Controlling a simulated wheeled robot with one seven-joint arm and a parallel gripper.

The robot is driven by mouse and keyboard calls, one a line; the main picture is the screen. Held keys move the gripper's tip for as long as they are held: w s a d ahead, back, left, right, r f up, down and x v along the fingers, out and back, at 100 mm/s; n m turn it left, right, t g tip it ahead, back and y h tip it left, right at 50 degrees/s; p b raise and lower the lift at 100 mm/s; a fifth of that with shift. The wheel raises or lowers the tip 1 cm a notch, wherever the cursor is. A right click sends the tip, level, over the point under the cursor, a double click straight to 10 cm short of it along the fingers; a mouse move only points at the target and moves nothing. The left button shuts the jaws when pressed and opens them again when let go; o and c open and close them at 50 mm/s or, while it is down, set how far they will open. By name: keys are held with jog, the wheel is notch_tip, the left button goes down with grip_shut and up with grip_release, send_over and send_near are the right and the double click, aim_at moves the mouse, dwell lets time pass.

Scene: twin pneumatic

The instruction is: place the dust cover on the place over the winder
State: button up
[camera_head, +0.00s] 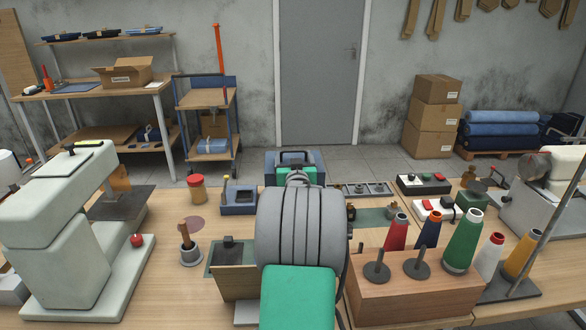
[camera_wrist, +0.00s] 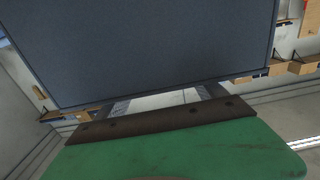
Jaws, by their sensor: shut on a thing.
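The dust cover, a dark blue-grey boxy piece, fills the upper part of the wrist view (camera_wrist: 140,50). In the head view part of it (camera_head: 273,166) shows beyond my arm, above the far edge of the workbench. My gripper (camera_wrist: 165,99) is shut on the dust cover, with its fingers meeting the cover's near edge. In the head view my arm hides most of the gripper and the cover's near side. I cannot pick out the winder with certainty; my arm covers the middle of the bench.
A wooden thread stand (camera_head: 410,295) with several cones stands right of my arm. A pale sewing machine (camera_head: 60,235) is at the left. A brown-handled tool (camera_head: 187,240), a jar (camera_head: 197,188) and a blue-grey holder (camera_head: 239,207) stand between. Small controls (camera_head: 423,184) sit at the back right.

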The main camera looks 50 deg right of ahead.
jog(key=shift+w+d+f, duration=0.1)
jog(key=shift+w+f, duration=0.05)
jog(key=shift+f, duration=0.8)
jog(key=shift+w+f, duration=0.1)
jog(key=shift+f, duration=0.85)
jog(key=o, duration=2)
jog(key=shift+o, duration=0.2)
jog(key=shift+r, duration=0.15)
jog(key=v, duration=0.7)
jog(key=shift+s+a+b, duration=0.2)
jog(key=shift+b, duration=0.1)
